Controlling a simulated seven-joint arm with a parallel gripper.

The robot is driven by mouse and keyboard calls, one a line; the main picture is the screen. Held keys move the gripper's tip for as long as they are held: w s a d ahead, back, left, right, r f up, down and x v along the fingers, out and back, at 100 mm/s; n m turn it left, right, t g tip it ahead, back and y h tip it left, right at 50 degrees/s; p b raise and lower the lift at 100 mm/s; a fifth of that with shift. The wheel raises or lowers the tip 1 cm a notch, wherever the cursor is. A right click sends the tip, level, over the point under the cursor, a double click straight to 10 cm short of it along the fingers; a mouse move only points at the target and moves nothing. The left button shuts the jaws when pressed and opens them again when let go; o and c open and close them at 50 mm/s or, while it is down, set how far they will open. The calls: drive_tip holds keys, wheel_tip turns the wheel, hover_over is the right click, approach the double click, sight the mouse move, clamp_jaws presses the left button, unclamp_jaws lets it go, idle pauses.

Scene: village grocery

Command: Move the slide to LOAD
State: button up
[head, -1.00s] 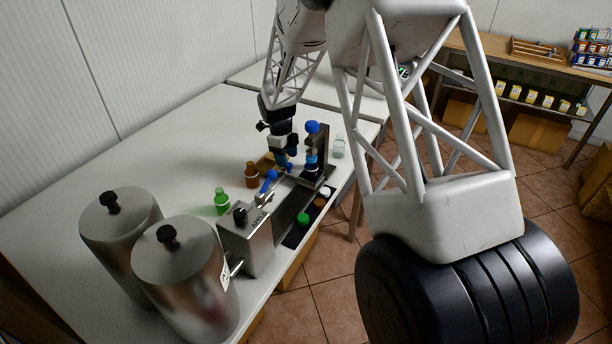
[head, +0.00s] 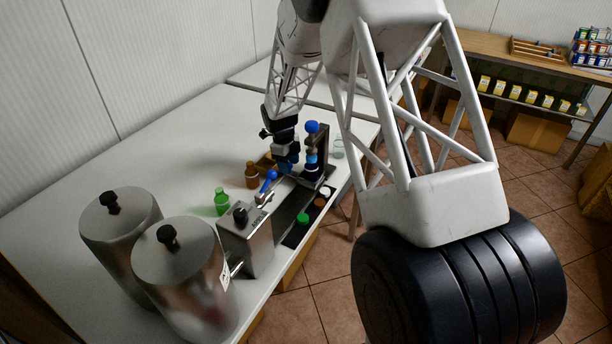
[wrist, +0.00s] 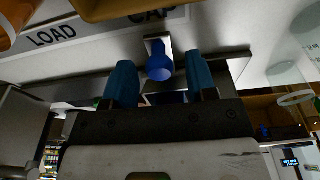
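The slide's blue knob (wrist: 160,62) stands between my gripper's two blue fingertips in the wrist view, with a gap on each side. My gripper (wrist: 161,80) is open. The printed word LOAD (wrist: 51,36) lies to the left of the knob, and CAP (wrist: 152,15) is above it, close to it. In the head view my gripper (head: 287,163) is low over the filling and capping machine, beside its upright press (head: 318,150). The slide itself is mostly hidden there by the gripper.
The machine's metal box (head: 246,240) has a blue-tipped lever (head: 269,180). A green bottle (head: 221,202) and a brown bottle (head: 252,176) stand left of the rail. Two steel tanks (head: 185,270) fill the table's near end. Coloured caps (head: 303,219) lie along the right side.

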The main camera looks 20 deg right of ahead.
drive_tip(key=c, duration=0.7)
drive_tip(key=shift+o, duration=0.2)
drive_tip(key=shift+s+a, duration=4.05)
drive_tip(key=o, duration=0.7)
drive_tip(key=shift+o, duration=0.2)
wheel_tip(320, 180, up, 7)
